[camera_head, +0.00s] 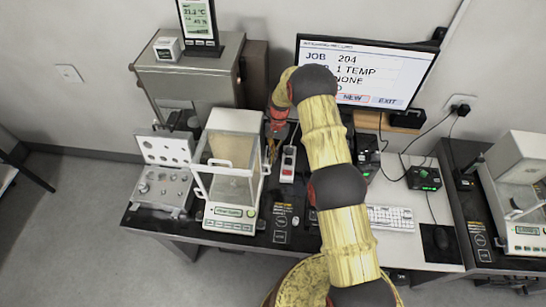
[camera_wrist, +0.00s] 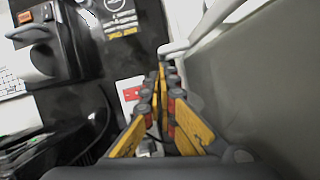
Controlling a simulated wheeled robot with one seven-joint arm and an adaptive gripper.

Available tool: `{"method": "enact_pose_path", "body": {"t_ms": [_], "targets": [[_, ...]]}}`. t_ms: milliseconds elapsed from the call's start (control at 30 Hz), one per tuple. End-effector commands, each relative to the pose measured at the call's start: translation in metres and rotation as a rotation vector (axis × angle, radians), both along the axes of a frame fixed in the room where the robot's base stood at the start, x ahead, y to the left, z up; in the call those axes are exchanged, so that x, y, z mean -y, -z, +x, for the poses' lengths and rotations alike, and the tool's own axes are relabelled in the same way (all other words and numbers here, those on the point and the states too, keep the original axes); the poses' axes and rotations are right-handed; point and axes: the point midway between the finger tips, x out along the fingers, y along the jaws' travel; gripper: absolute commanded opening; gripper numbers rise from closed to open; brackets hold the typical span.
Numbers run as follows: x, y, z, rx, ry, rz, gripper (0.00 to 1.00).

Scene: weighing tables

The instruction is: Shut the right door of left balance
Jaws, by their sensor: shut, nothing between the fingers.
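The left balance (camera_head: 233,125) is a white-framed glass draft shield on a base with a lit green display (camera_head: 230,212). Its right side faces my gripper (camera_head: 272,143). A white handle (camera_head: 267,168) stands out on that side; how far the right door is open I cannot tell. My gripper is at the rear part of the right side, partly hidden by my arm. In the wrist view my gripper (camera_wrist: 162,68) has its yellow-and-grey fingers together and empty. A white handle (camera_wrist: 173,48) is just beside the fingertips, with the grey side panel (camera_wrist: 245,75) to the right; contact is unclear.
A red-and-white device (camera_head: 288,164) stands right of the balance, close to my gripper. A case with round weights (camera_head: 163,187) is to the left. A grey box (camera_head: 190,82) stands behind. The monitor (camera_head: 410,70), keyboard (camera_head: 390,218) and another balance (camera_head: 520,165) are to the right.

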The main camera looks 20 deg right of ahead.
Motion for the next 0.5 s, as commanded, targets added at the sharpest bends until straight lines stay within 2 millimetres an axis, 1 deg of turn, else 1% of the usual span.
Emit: {"method": "enact_pose_path", "body": {"t_ms": [133, 233, 367, 500], "targets": [[-0.003, -0.001, -0.007, 0.000, 0.000, 0.000, 0.00], [-0.008, -0.001, -0.018, 0.000, 0.000, 0.000, 0.00], [-0.017, -0.001, -0.040, -0.003, 0.000, 0.001, 0.00], [-0.028, -0.001, -0.068, -0.001, 0.000, 0.000, 0.00]]}}
